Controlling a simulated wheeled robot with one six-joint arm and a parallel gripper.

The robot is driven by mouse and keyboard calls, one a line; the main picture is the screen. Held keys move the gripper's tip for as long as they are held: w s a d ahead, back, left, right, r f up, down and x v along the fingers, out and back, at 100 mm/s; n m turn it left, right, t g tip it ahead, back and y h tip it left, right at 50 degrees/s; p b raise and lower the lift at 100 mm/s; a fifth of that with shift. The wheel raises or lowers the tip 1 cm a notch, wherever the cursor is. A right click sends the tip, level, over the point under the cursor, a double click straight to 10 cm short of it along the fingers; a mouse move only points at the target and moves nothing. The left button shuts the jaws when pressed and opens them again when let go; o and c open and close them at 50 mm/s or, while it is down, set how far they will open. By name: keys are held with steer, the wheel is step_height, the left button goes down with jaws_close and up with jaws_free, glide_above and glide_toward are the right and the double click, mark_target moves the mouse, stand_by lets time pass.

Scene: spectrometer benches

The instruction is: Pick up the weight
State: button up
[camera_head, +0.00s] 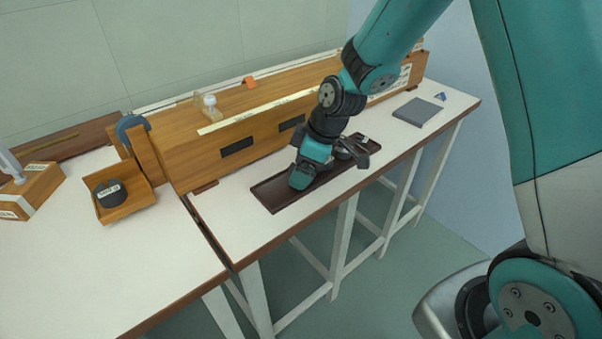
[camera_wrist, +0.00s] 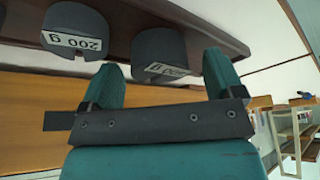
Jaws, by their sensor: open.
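One weight (camera_wrist: 78,28), labelled 200 g, is at the left, outside the fingers. The other weight (camera_wrist: 158,42) is ahead of the gap between the fingertips; its label is tilted and hard to read. My gripper (camera_wrist: 163,70) is open, with the two teal fingers apart and nothing clearly held. In the head view my gripper (camera_head: 308,166) is low over the dark brown tray (camera_head: 272,196) on the bench. Dark weights (camera_head: 346,152) show beside it there, partly hidden by the arm.
A long wooden instrument (camera_head: 215,140) stands directly behind the tray. A wooden box (camera_head: 135,203) at the left holds a black labelled weight (camera_head: 110,193). A flat grey pad (camera_head: 418,111) lies at the right. The white benchtop (camera_head: 237,230) is clear in front-left of the tray.

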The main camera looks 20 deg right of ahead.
steer(key=shift+c, duration=0.3)
steer(key=c, duration=1.1)
steer(key=shift+c, duration=1)
steer(key=shift+r, duration=0.15)
